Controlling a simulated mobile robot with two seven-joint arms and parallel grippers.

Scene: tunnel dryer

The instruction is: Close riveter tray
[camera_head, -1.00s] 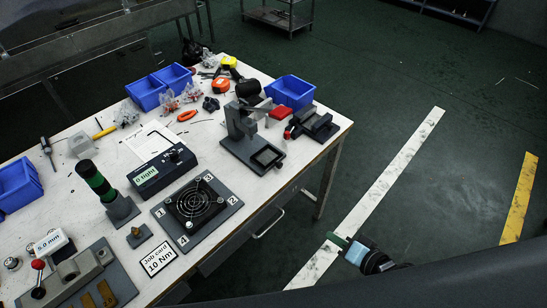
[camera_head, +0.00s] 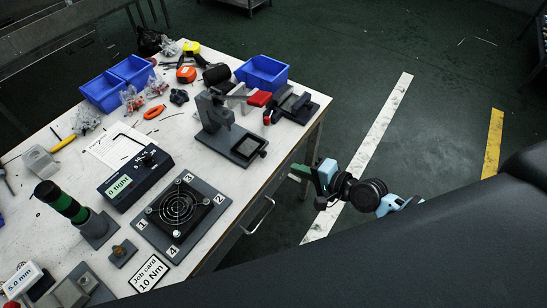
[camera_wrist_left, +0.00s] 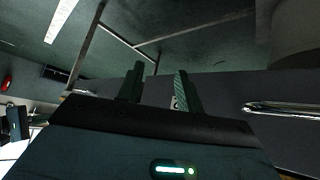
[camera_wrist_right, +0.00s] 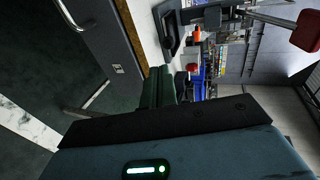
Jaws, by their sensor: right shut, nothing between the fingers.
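The grey riveter (camera_head: 215,112) with a red-tipped lever (camera_head: 259,98) stands near the table's right edge. Its small dark square tray (camera_head: 248,147) sits at the front of its base plate, towards the table edge. My right gripper (camera_head: 299,171) is beyond that edge, to the right of and apart from the tray. In the right wrist view its fingers (camera_wrist_right: 160,84) are together and empty, with a dark frame-like part, probably the tray (camera_wrist_right: 171,29), ahead of them. My left gripper (camera_wrist_left: 158,84) has its fingers apart and empty in the left wrist view; the head view does not show it.
A dark vise-like fixture (camera_head: 291,106) and a blue bin (camera_head: 262,73) stand behind the riveter. A fan on a numbered plate (camera_head: 182,212) lies in front. A drawer handle (camera_head: 258,215) projects below the table edge. Floor to the right is free.

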